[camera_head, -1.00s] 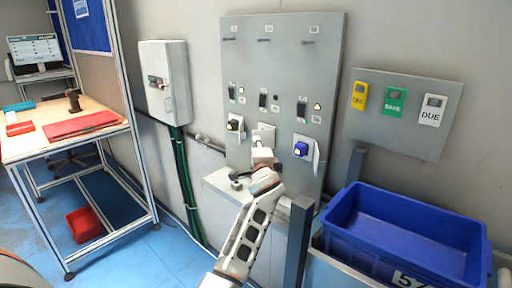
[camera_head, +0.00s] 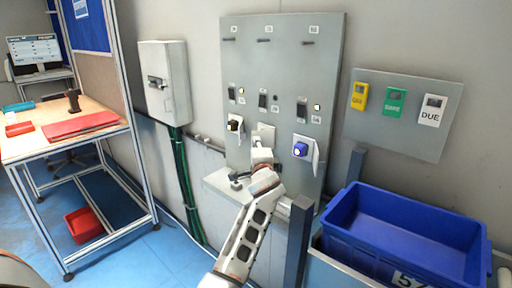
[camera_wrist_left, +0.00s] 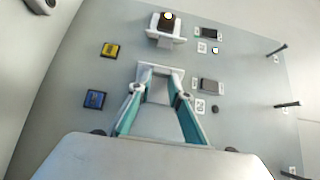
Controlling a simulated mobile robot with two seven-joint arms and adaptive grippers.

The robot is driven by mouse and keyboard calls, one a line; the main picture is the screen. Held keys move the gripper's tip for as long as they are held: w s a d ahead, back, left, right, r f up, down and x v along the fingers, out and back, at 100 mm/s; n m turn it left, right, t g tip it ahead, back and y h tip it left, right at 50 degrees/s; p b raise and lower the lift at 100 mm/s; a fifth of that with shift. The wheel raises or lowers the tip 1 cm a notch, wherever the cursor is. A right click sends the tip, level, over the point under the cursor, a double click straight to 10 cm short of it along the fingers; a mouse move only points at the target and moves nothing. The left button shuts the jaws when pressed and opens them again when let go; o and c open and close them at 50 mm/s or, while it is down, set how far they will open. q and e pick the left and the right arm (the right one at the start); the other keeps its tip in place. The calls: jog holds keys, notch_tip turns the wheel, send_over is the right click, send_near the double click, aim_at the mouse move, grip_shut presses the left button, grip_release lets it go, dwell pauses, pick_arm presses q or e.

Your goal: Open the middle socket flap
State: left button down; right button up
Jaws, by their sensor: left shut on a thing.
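The middle socket (camera_head: 266,128) is a pale fitting on the grey panel, between a left socket (camera_head: 235,124) with a black insert and a right socket (camera_head: 301,148) with a blue one. My left gripper (camera_head: 263,152) is in front of the middle socket and hides its lower part. In the left wrist view, the teal fingers of my left gripper (camera_wrist_left: 161,100) straddle the middle socket's pale flap (camera_wrist_left: 159,90), shut on it. The middle socket's frame (camera_wrist_left: 150,68) shows just beyond the fingertips. How far the flap is open cannot be told. My right gripper is not in view.
The grey panel (camera_head: 285,60) also carries black switches and small pegs. A grey ledge (camera_head: 222,184) is below the sockets. A blue crate (camera_head: 405,225) stands at the right, under a tag board (camera_head: 395,137). A workbench (camera_head: 95,140) stands at the left.

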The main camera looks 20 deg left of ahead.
pick_arm(q)
jog(key=shift+w+d, duration=0.15)
jog(key=shift+d, duration=0.55)
jog(key=c, duration=2.3)
grip_release()
jog(key=o, duration=0.5)
jog(key=shift+w+d, duration=0.15)
jog(key=shift+w, duration=0.05)
jog(key=shift+c, duration=0.2)
jog(key=v, duration=0.7)
jog(key=shift+s, duration=0.35)
